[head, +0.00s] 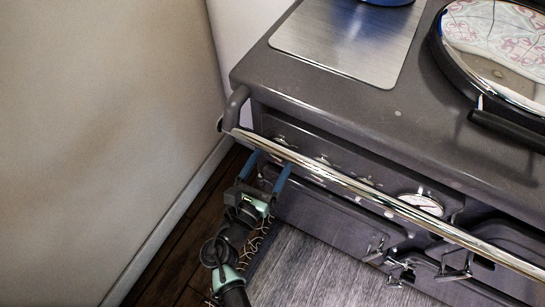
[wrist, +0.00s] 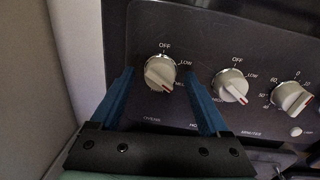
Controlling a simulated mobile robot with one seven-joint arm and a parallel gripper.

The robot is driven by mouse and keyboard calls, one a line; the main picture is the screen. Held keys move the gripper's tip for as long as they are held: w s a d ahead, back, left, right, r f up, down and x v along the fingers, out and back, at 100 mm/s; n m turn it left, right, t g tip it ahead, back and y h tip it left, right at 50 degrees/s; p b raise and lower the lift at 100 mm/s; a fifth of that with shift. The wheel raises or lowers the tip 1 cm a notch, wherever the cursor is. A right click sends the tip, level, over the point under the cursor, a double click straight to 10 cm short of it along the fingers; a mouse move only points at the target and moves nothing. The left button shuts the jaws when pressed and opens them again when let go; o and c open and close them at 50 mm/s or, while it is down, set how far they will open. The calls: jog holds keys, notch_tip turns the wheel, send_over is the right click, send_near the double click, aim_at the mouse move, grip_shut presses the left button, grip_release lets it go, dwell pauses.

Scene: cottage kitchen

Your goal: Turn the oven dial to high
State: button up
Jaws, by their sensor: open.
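The leftmost dial (wrist: 160,72), a silver knob with a red mark, sits on the dark stove panel (wrist: 200,35). OFF is printed above it and LOW at its upper right; lettering below starting "OVE" is partly readable. Its red mark points to the lower right, near a partly hidden label. My gripper (wrist: 158,75) is open, its two blue fingers on either side of this dial; contact cannot be told. In the head view my gripper (head: 270,160) reaches up to the panel's left end under the chrome rail, and the dial (head: 280,141) is partly hidden.
A second dial (wrist: 230,85) and a third numbered dial (wrist: 291,97) sit to the right, the second close to my right finger. The chrome rail (head: 370,190) runs along the stove front. A wall (head: 110,100) stands at the left. A round gauge (head: 421,204) is farther right.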

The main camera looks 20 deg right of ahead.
grip_shut()
dwell(0.4)
jog(key=shift+m, duration=0.3)
jog(key=m+b, duration=0.4)
jog(key=m, duration=0.1)
jog(key=m+b, duration=0.4)
jog(key=m, duration=0.2)
jog(key=shift+f+h, duration=0.2)
jog(key=shift+h, duration=0.1)
jog(key=shift+m, duration=0.3)
grip_release()
